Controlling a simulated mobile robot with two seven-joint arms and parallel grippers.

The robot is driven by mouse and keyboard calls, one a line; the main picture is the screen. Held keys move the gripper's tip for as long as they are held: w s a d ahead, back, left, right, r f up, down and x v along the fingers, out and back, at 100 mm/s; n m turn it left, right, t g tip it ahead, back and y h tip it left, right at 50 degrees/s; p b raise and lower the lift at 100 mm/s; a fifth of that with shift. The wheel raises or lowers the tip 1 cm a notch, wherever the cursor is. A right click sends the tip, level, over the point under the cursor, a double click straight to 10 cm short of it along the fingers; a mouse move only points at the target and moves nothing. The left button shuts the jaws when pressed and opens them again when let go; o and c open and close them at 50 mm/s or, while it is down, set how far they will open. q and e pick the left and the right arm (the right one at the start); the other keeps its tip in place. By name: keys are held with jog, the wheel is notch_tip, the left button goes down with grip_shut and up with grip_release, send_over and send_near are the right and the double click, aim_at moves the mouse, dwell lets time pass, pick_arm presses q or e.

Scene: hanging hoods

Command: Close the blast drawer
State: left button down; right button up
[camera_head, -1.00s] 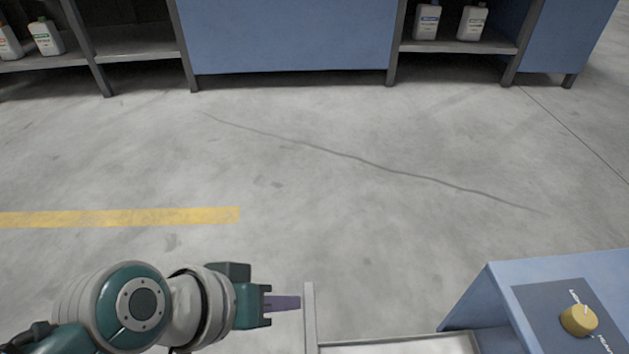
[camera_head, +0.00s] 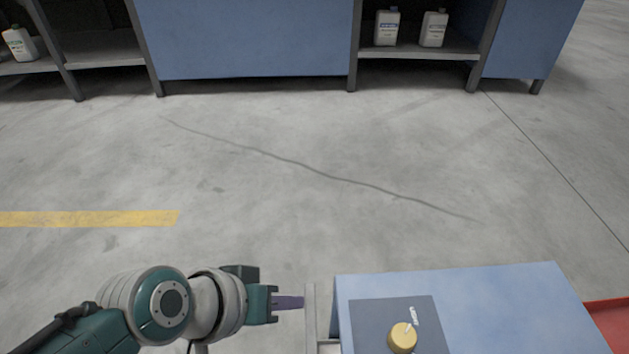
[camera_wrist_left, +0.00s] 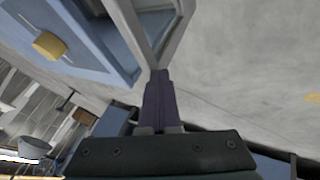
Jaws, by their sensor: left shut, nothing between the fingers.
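The blast drawer's grey front panel (camera_head: 310,318) stands on the left side of the blue machine (camera_head: 490,300) in the head view, with a narrow gap between panel and machine. In the left wrist view the drawer's grey rim (camera_wrist_left: 128,25) shows partly out, beside the machine's blue body (camera_wrist_left: 110,50). My left gripper (camera_head: 302,302) points right, and its shut purple fingers are at the outer face of the panel, seemingly touching it. In the left wrist view the fingertips (camera_wrist_left: 158,76) meet the panel's corner. My right gripper is not in view.
A yellow knob (camera_head: 402,336) sits on the machine's dark control plate. A red object (camera_head: 610,322) is at the right edge. A blue bench (camera_head: 250,40) with shelves and white bottles stands at the back. The concrete floor between is clear.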

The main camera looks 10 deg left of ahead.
aim_at(309, 308)
pick_arm(q)
jog(key=shift+w+d, duration=0.2)
jog(key=shift+d, duration=0.55)
jog(key=shift+w+d, duration=0.2)
jog(key=shift+d, duration=0.5)
